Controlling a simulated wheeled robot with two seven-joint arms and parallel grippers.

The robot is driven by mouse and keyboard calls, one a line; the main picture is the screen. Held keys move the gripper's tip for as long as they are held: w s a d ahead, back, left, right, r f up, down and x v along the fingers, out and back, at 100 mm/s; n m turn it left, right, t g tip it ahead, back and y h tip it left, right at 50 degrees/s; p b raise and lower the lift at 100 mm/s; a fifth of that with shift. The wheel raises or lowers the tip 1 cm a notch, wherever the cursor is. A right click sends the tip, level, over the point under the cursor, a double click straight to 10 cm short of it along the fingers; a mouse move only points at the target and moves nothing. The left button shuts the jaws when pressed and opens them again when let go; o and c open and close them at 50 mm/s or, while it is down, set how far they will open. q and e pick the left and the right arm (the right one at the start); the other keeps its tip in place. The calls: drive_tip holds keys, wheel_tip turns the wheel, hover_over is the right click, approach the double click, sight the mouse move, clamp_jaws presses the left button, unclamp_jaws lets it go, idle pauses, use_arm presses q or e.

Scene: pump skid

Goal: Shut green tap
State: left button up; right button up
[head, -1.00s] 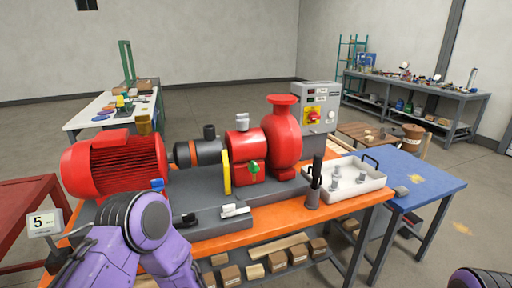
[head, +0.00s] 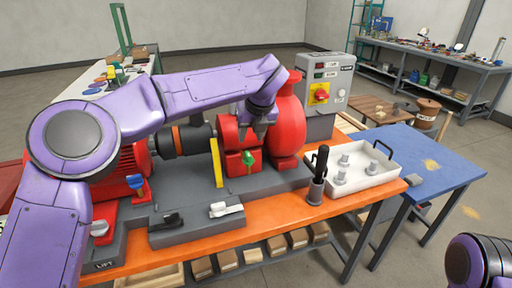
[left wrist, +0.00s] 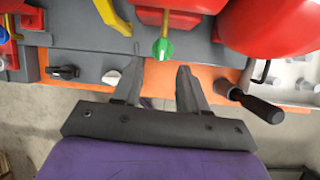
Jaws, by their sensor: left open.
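The green tap (head: 248,158) is a small handle on a red block at the front of the pump, below the red casing. In the left wrist view the green tap (left wrist: 162,48) sits centred just beyond my fingertips, its pale-tipped handle pointing toward me. My left gripper (head: 262,122) is above the tap, its arm reaching across over the motor. In the left wrist view the left gripper (left wrist: 160,72) has its two fingers spread, nothing between them, and no contact with the tap shows. Only part of my right arm shows at lower right; its gripper is out of frame.
A yellow guard (head: 216,162) stands just left of the tap. White (head: 226,209) and black (head: 172,220) levers lie on the grey base in front. A black-handled tool in a cup (head: 317,188) and a white tray (head: 362,172) are to the right. The red pump (head: 288,115) rises close by.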

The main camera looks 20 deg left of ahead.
sight(249, 152)
use_arm(q)
drive_tip(key=shift+n+h, duration=0.3)
drive_tip(key=shift+n, duration=0.1)
drive_tip(key=p+x, duration=0.1)
drive_tip(key=x, duration=0.3)
drive_tip(key=p+x, duration=0.1)
drive_tip(key=x, duration=0.4)
drive_tip(key=shift+w+d+f, duration=0.15)
drive_tip(key=shift+w+d, duration=0.05)
drive_tip(key=shift+w, duration=0.05)
drive_tip(key=shift+s+r, duration=0.2)
drive_tip(key=shift+s, duration=0.05)
drive_tip(key=shift+s+r, duration=0.15)
drive_tip(key=shift+s, duration=0.1)
drive_tip(key=shift+c, duration=1.2)
drive_tip(key=c, duration=0.5)
clamp_jaws()
use_arm(e)
wheel_tip(249, 152, up, 2)
drive_tip(key=shift+r, duration=0.1)
